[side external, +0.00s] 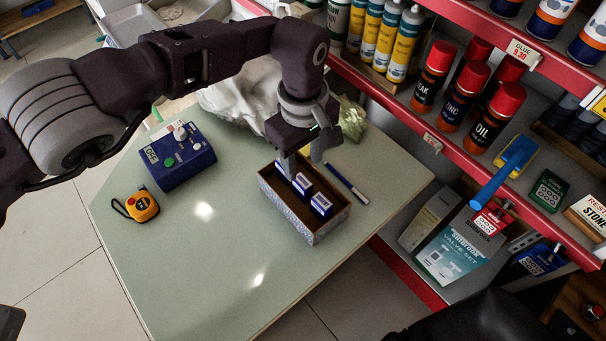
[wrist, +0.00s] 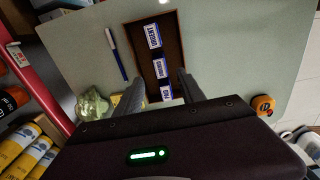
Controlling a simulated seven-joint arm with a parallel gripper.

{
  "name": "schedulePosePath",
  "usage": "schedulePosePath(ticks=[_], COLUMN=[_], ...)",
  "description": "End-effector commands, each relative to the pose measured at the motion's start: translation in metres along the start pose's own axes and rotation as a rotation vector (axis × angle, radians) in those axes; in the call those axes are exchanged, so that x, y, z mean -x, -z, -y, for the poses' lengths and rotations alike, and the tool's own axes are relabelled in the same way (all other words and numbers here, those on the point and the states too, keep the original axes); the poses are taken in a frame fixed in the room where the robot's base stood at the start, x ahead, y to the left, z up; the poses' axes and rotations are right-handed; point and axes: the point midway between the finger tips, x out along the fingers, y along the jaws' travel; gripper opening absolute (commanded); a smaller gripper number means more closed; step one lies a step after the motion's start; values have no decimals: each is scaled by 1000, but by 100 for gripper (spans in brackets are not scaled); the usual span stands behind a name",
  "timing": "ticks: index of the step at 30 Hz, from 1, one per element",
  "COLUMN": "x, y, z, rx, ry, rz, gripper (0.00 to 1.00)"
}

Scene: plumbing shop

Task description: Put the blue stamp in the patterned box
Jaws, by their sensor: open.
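The patterned box (side external: 326,225) stands on the table, open at the top, with a pale patterned outside and a brown inside. Three blue stamps with white labels lie in a row in it: one at the near end (side external: 321,204), one in the middle (side external: 302,185) and one at the far end, partly hidden by my gripper. In the wrist view the row shows in the box (wrist: 134,48), with the nearest stamp (wrist: 166,93) between my fingers in the picture. My gripper (side external: 304,164) is open over the far end of the box. I cannot tell whether it touches a stamp.
A blue pen (side external: 346,183) lies right of the box. A blue control box (side external: 177,156) and a yellow tape measure (side external: 142,206) are at left. Plastic bags lie behind. A red-edged shelf (side external: 450,147) with bottles borders the right. The table's front is clear.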

Motion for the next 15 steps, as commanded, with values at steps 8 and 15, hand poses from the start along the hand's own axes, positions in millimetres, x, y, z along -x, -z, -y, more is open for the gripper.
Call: schedulePosePath(ticks=[8, 15], x=[32, 35], y=[0, 2], z=[0, 0], rx=[1, 2], ry=[1, -1], rz=[0, 1], gripper=[46, 46])
